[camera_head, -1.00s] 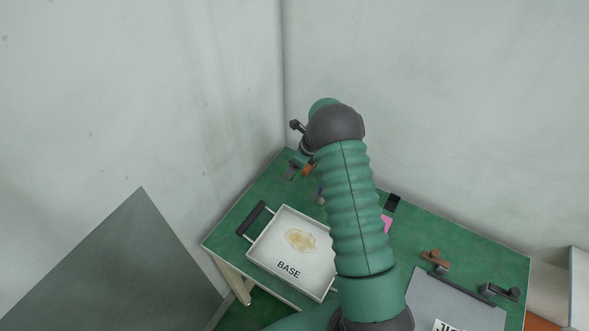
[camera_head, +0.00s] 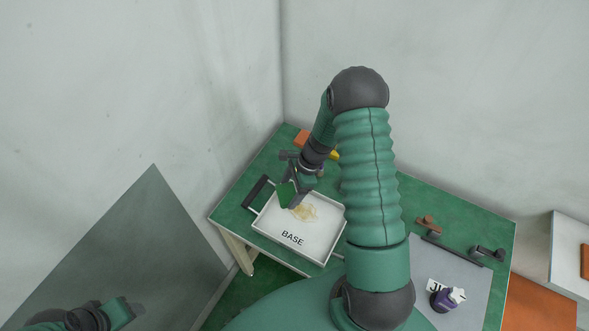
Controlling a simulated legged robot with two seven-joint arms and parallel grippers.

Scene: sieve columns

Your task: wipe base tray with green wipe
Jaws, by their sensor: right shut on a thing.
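The white base tray (camera_head: 325,252), labelled BASE, lies on the green table with a dark handle at its left. A pale yellowish smear (camera_head: 305,212) is on its floor. My right gripper (camera_head: 296,187) reaches down over the tray's far left part. It is shut on the green wipe (camera_head: 286,195), a small dark green piece beside the smear. I cannot tell whether the wipe touches the tray floor.
The green table (camera_head: 250,192) stands in a wall corner. An orange thing (camera_head: 301,137) and a yellow thing (camera_head: 334,155) lie behind my right gripper. A grey panel (camera_head: 425,262), a purple bottle (camera_head: 444,299) and a brown fitting (camera_head: 429,224) are at the right. My right arm hides the table's middle.

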